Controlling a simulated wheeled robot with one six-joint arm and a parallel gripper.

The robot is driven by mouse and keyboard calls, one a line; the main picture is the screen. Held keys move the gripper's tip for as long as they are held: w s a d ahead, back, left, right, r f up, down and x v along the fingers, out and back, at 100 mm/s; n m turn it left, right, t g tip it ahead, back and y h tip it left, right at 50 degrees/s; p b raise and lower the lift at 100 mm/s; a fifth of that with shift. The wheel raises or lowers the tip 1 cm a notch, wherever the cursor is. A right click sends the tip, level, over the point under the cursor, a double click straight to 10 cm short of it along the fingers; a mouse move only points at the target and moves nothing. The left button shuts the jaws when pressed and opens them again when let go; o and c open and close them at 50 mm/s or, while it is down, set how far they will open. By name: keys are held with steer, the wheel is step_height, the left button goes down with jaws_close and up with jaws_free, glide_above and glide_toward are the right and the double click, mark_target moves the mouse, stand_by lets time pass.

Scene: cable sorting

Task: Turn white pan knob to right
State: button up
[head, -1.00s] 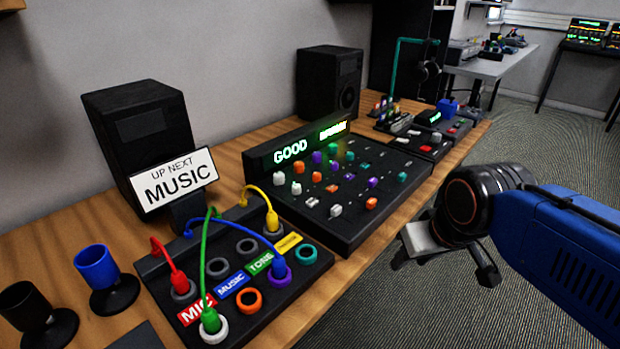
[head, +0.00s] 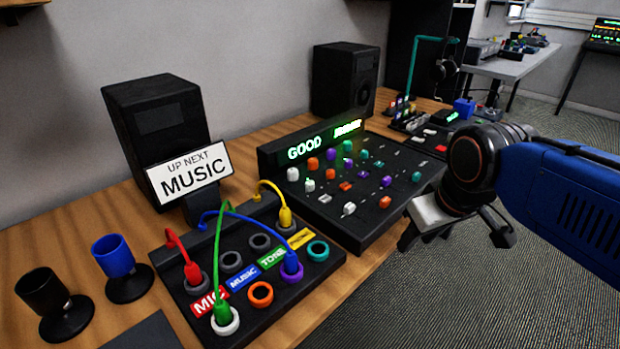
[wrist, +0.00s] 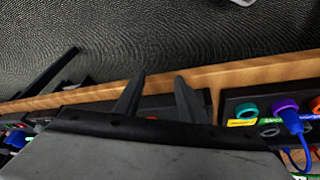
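The black mixer board (head: 385,221) stands on the wooden desk, with rows of coloured knobs. It has several white knobs, among them one at its left edge (head: 292,174), one just below that (head: 309,185) and one near the front (head: 349,209). I cannot tell which is the pan knob, nor which way any knob points. My gripper (head: 455,236) is off the board's right front side, apart from the knobs. In the wrist view its two fingers (wrist: 156,98) are spread with nothing between them. My gripper body hides part of the board there.
A patch panel (head: 208,327) with plugged cables lies left of the board. Blue (head: 114,259) and black (head: 45,296) cups, speakers (head: 155,115) and a MUSIC sign (head: 190,174) stand on the desk. The floor in front is clear.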

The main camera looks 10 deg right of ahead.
steer(key=w+a+r+n+g, duration=0.1)
steer(key=w+a+r+n, duration=0.2)
steer(key=w+r+n, duration=0.25)
steer(key=w+a+r+n+g, duration=0.1)
steer(key=w+a+r+n, duration=0.3)
steer(key=w+r, duration=0.2)
step_height(320, 180, up, 7)
steer(key=n+g, duration=0.2)
steer(key=n, duration=0.7)
glide_above(310, 182)
step_height(310, 182, down, 17)
steer(key=shift+c, duration=0.6)
jaws_close()
